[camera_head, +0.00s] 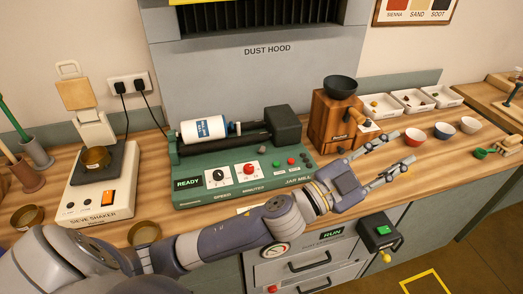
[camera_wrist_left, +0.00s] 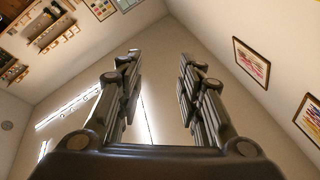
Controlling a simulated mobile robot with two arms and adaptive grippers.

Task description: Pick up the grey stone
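My left gripper (camera_head: 403,147) reaches in over the front right of the bench, its two fingers spread and nothing between them. In the left wrist view the left gripper (camera_wrist_left: 160,85) is also open and empty, facing walls and ceiling. A small grey lump (camera_head: 262,150) sits at the top of the green jar mill's panel. Another small grey lump (camera_head: 341,150) lies beside the wooden grinder, left of the gripper. I cannot tell whether either is the grey stone. My right gripper is not in view.
The green jar mill (camera_head: 205,190) and wooden grinder (camera_head: 325,125) stand behind my left arm. White trays (camera_head: 385,105) and small bowls (camera_head: 415,137) lie beyond the gripper. A sieve shaker (camera_head: 85,195) is at left. A dark box with a green button (camera_head: 380,230) juts out below the bench edge.

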